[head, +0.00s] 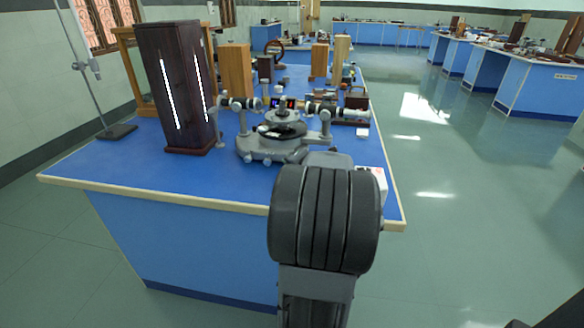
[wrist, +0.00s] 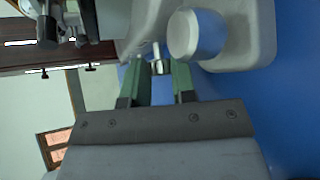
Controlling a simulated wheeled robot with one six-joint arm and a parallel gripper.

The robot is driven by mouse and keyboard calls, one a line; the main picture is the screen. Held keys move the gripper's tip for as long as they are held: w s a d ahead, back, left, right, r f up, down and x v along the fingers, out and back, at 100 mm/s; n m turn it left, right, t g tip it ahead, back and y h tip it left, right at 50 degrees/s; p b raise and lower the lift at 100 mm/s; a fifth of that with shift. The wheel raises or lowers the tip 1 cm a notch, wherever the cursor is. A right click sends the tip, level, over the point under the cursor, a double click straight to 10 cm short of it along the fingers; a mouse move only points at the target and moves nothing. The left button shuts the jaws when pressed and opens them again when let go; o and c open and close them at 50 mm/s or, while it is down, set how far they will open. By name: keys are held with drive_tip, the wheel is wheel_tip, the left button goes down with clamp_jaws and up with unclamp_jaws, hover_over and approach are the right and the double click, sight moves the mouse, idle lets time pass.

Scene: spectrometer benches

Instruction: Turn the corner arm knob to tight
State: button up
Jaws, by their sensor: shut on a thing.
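The grey spectrometer (head: 262,153) stands on the near blue bench, with its round table and two horizontal tubes showing in the head view. In the wrist view, my gripper (wrist: 160,78) has its two green fingers on either side of a small metal knob (wrist: 160,66) on a short stem, and it is shut on this knob. The stem runs into the grey spectrometer body (wrist: 147,30). A larger pale cylinder (wrist: 198,35) sits right beside the knob. In the head view my own arm hides the gripper and the knob. I see no tight mark.
A tall dark wooden lamp housing (head: 177,90) with bright slits stands left of the spectrometer. A stand (head: 117,131) is at the bench's left edge. Wooden blocks (head: 236,70) and small items crowd the bench (head: 130,160) behind. Floor at right is clear.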

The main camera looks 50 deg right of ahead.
drive_tip(key=shift+a, duration=0.1)
idle(0.3)
drive_tip(key=shift+w, duration=0.1)
drive_tip(key=o, duration=0.9)
